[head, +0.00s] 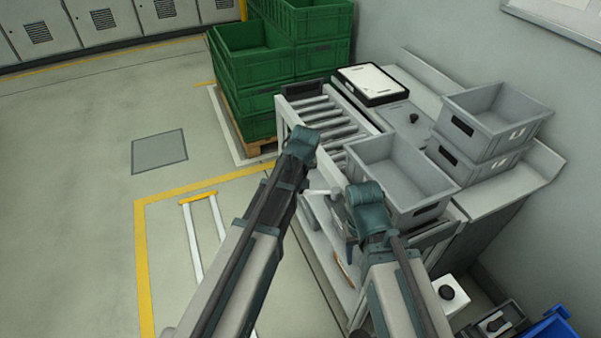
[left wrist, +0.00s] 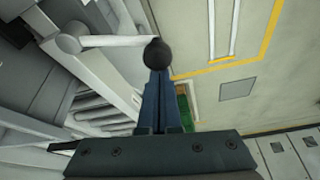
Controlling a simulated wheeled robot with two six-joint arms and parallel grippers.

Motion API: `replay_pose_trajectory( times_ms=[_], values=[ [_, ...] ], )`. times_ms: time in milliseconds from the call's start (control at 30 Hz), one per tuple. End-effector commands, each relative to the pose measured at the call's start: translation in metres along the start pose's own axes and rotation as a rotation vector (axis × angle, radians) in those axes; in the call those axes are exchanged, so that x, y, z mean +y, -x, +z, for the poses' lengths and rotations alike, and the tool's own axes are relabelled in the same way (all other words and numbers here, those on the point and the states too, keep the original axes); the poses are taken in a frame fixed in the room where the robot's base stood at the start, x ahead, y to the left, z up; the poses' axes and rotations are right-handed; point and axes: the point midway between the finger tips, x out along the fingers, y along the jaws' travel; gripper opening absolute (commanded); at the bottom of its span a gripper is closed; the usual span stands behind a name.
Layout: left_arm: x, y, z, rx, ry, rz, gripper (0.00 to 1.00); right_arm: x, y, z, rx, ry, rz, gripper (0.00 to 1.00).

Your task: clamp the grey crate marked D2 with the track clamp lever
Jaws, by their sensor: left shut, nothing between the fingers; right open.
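A grey crate (head: 408,181) sits at the near end of the roller track (head: 322,118); no D2 marking is readable on it. The white clamp lever (head: 322,192) shows between my arms. In the left wrist view, the lever's white arm (left wrist: 112,41) runs from a round pivot to a black knob (left wrist: 158,54). My left gripper (left wrist: 160,76) is shut and empty, its fingertips right at the knob; I cannot tell whether they touch it. In the head view its fingers are hidden by its arm. My right gripper (head: 351,246) is open and points down beside the crate's near side.
Two stacked grey crates (head: 493,112) and a black-edged white box (head: 371,84) stand on the bench to the right. Green crates (head: 245,75) are stacked on a pallet behind. A white box with a black button (head: 452,294) and a blue bin (head: 552,328) lie low right.

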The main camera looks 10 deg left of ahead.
Motion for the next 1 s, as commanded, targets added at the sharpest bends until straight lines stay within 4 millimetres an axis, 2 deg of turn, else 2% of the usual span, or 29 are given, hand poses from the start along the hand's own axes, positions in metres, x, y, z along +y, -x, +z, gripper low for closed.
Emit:
replay_pose_trajectory(
  times_ms=[333,600,1000],
  values=[
    [-0.004,0.012,0.032,0.000,0.256,-0.094,0.00,0.000,0.000,0.000,0.000,0.000,0.000,0.50],
    [-0.003,0.018,0.049,0.000,0.252,-0.091,0.00,0.000,0.000,0.000,0.000,0.000,0.000,0.50],
    [0.000,0.021,0.058,0.000,0.252,-0.091,0.00,0.000,0.000,0.000,0.000,0.000,0.000,0.50]
  ],
)
